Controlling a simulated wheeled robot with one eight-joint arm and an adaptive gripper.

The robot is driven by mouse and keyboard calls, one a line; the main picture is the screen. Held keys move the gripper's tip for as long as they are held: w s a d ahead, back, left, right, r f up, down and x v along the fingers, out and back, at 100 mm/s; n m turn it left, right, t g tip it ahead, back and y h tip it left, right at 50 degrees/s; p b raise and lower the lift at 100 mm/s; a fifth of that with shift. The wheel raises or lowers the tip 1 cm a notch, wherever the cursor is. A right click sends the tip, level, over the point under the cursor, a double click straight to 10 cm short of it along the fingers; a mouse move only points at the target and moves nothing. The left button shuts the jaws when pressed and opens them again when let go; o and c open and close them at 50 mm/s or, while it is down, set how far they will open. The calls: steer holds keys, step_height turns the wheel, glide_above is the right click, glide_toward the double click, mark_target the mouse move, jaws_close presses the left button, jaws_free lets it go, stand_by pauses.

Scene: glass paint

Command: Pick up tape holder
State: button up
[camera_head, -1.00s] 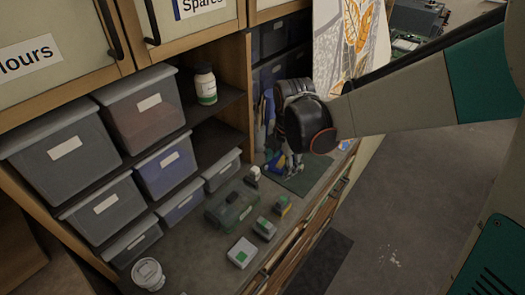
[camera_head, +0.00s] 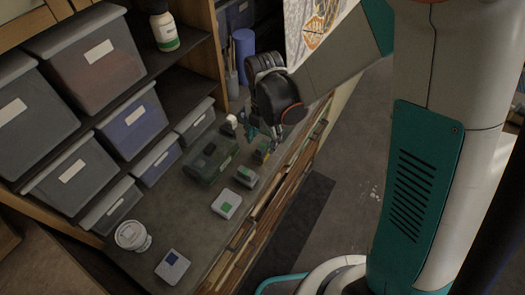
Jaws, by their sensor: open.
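My gripper (camera_head: 268,139) hangs under the dark wrist, low over the far part of the workbench (camera_head: 185,210). Its fingers are small and partly hidden in the picture; it is open. A small yellow and dark item (camera_head: 261,153) lies just below the fingers; I cannot tell whether they touch. I cannot pick out the tape holder for certain; the wrist and fingers hide part of the bench there.
Near the gripper are a green see-through case (camera_head: 210,158), small green-labelled boxes (camera_head: 227,204) and a small white-topped item (camera_head: 231,121). A white round tub (camera_head: 132,236) stands nearer. Grey bins (camera_head: 90,60) fill the shelves at left; a blue cylinder (camera_head: 243,45) stands behind.

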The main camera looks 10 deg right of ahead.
mark_target(263, 145)
step_height(263, 145, down, 5)
steer(key=shift+s+a+r, duration=0.1)
steer(key=shift+a, duration=0.05)
steer(key=shift+c, duration=0.2)
steer(key=c, duration=1.3)
steer(key=shift+o, duration=0.2)
steer(key=shift+r, duration=0.1)
step_height(263, 145, up, 20)
steer(key=p, duration=1.1)
steer(key=shift+p, duration=0.35)
